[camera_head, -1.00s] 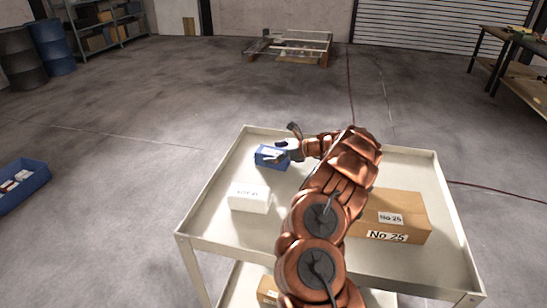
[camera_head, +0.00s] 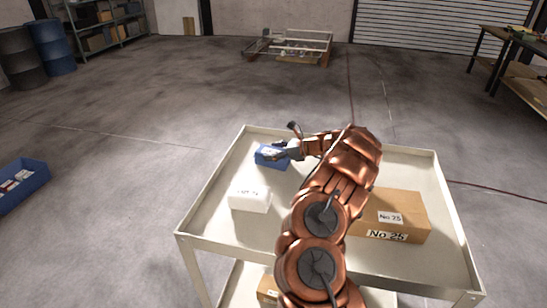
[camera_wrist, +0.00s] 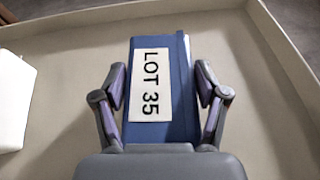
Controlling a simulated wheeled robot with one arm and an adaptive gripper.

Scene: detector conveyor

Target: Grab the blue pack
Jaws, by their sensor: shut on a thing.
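The blue pack (camera_head: 268,157) sits at the far left part of the cart's top tray. In the wrist view the blue pack (camera_wrist: 160,128) lies between my two fingers, with a white label reading "LOT 35". My gripper (camera_head: 277,153) reaches it from the right and is shut on it. In the wrist view my gripper (camera_wrist: 162,92) has a finger along each long side of the pack. The pack appears to rest on the tray surface.
A white box (camera_head: 250,198) stands nearer on the tray, and shows at left in the wrist view (camera_wrist: 12,100). A brown carton marked "No 25" (camera_head: 408,214) is on the right. The tray (camera_head: 215,190) has raised rims. A blue bin (camera_head: 22,190) is on the floor at left.

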